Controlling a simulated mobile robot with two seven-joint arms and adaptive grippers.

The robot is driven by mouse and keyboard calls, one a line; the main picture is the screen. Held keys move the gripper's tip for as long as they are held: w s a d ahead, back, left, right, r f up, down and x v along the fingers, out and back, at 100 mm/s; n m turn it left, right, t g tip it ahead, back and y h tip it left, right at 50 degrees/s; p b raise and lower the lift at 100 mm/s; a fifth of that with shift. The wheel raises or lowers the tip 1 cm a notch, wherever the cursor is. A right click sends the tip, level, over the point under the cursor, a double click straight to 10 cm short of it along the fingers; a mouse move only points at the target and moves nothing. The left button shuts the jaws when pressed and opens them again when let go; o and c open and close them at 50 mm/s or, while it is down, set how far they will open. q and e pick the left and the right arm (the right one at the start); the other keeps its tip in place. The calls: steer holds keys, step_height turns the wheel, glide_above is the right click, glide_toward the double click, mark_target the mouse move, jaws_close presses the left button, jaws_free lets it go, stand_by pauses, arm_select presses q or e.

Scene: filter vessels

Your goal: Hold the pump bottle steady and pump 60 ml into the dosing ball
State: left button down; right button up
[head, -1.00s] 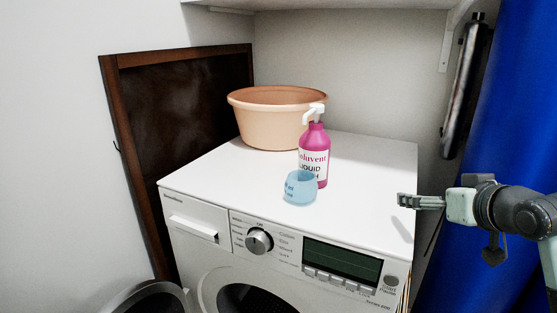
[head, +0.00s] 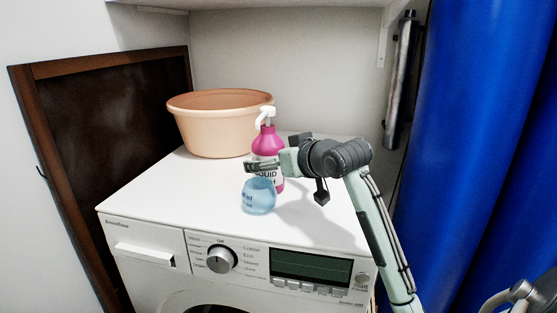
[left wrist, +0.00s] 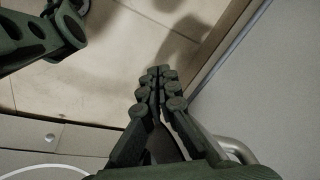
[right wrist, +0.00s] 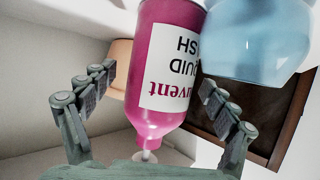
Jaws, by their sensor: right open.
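The pink pump bottle (head: 267,140) with a white pump head stands upright on the washing machine. The translucent blue dosing ball (head: 259,197) stands close in front of it. My right gripper (head: 250,166) is open at the bottle's label, above the ball. In the right wrist view the picture is inverted: the bottle (right wrist: 160,115) lies between the spread fingers (right wrist: 158,78), with no clear grip on it, and the ball (right wrist: 258,42) is beside it. My left gripper (left wrist: 160,71) shows only in the left wrist view, fingers together with nothing visible between them.
A peach basin (head: 212,133) stands behind the bottle at the back left. The white machine top (head: 150,190) is clear at the left and front. A dark framed board (head: 100,110) leans at the left; blue cylinders (head: 475,120) stand at the right.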

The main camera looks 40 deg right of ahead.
steer(key=shift+x, duration=0.8)
steer(key=c, duration=1.9)
